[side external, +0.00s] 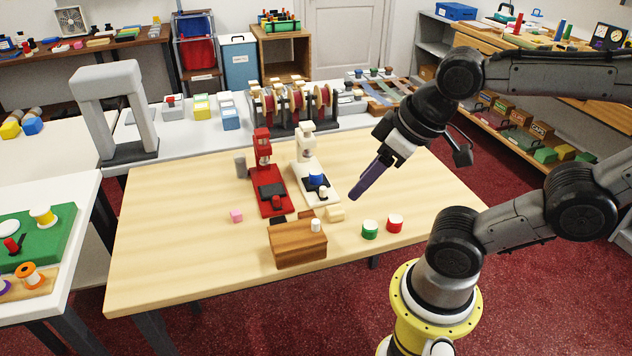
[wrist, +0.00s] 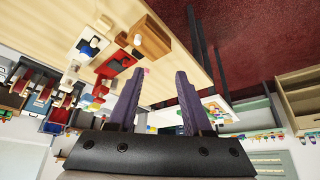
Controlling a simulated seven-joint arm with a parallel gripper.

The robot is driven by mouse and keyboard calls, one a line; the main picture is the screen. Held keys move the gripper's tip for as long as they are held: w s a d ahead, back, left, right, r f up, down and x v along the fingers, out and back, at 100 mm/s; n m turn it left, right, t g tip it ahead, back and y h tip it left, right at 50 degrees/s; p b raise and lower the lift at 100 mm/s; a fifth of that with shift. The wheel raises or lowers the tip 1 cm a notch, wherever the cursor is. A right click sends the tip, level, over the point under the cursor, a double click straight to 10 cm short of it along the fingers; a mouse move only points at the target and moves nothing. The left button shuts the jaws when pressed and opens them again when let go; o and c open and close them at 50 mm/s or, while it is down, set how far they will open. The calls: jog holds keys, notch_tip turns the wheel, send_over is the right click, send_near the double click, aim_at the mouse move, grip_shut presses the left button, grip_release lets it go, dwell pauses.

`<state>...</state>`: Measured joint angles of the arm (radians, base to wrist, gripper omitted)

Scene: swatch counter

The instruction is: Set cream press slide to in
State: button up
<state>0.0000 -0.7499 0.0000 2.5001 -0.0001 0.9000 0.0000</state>
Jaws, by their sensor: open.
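The cream press (side external: 301,154) stands upright on the wooden table in the side view, right of the red press (side external: 262,150). Its slide looks like the dark plate (side external: 308,189) low on its base, with a blue piece (side external: 316,179) on it. How far in the slide sits I cannot tell. In the wrist view the cream press (wrist: 98,40) appears tilted at upper left, beside the red press (wrist: 116,66). My gripper (side external: 354,194) is right of the cream press, above the table and apart from it. In the wrist view its purple fingers are spread and empty (wrist: 157,71).
A wooden block (side external: 298,246) with a white peg stands in front of the presses. A cream block (side external: 335,213), a green cylinder (side external: 370,230) and a red cylinder (side external: 395,224) lie nearby. A pink cube (side external: 236,216) is at left. The table's left part is clear.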

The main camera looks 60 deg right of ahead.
dwell(0.4)
jog(key=shift+o, duration=0.4)
jog(key=m+g+h, duration=0.2)
jog(key=m+h, duration=0.1)
jog(key=m, duration=0.4)
send_over(323, 188)
jog(key=s+a, duration=0.3)
jog(key=s, duration=0.2)
notch_tip(323, 188, down, 11)
jog(key=x, duration=1.3)
jog(key=shift+w+a+f, duration=0.2)
jog(key=shift+w+f, duration=0.05)
jog(key=shift+w, duration=0.05)
